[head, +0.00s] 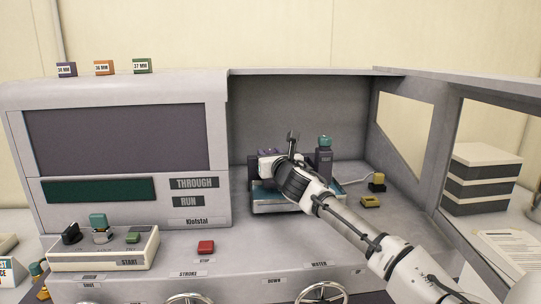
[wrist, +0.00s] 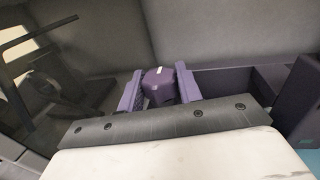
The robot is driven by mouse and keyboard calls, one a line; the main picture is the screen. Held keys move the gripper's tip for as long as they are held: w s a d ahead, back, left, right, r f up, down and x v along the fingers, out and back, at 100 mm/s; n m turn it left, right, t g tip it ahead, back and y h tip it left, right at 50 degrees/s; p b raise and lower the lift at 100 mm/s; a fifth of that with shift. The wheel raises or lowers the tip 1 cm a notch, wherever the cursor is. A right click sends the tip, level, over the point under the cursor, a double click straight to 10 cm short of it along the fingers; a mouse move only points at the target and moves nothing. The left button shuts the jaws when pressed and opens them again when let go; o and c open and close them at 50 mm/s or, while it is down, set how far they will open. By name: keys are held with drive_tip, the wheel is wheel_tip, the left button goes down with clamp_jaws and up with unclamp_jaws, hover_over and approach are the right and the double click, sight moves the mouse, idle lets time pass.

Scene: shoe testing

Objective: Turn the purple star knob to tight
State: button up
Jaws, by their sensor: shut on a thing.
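The purple star knob (wrist: 160,84) shows in the wrist view, with a pale mark on its top edge. My gripper (wrist: 158,78) has one finger on each side of the knob and is shut on it. The knob's lower part is hidden behind the dark edge of my wrist. In the head view my arm reaches into the open chamber of the machine, and my gripper's fingers and the knob are mostly hidden by the wrist. No tight or loose marking is readable.
A purple post with a teal top (head: 324,142) stands right of my wrist. The chamber's windowed door (head: 447,135) stands open at right. A red stop button (head: 206,247) is on the front.

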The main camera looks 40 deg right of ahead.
sight(270, 151)
drive_tip(key=shift+f+m+h+b, duration=0.1)
drive_tip(key=shift+m+h+b, duration=0.2)
drive_tip(key=shift+h+b, duration=0.15)
drive_tip(key=shift+c, duration=0.2)
drive_tip(key=shift+a+m+g+h+b, duration=0.15)
drive_tip(key=shift+m+g+h+b, duration=0.75)
drive_tip(key=shift+h, duration=0.35)
drive_tip(key=shift+m+g+h+b, duration=0.75)
drive_tip(key=shift+m+g+h, duration=1.85)
drive_tip(key=shift+g+h, duration=0.2)
drive_tip(key=o, duration=1)
drive_tip(key=shift+r, duration=0.2)
wheel_tip(270, 151, up, 20)
drive_tip(key=b, duration=0.2)
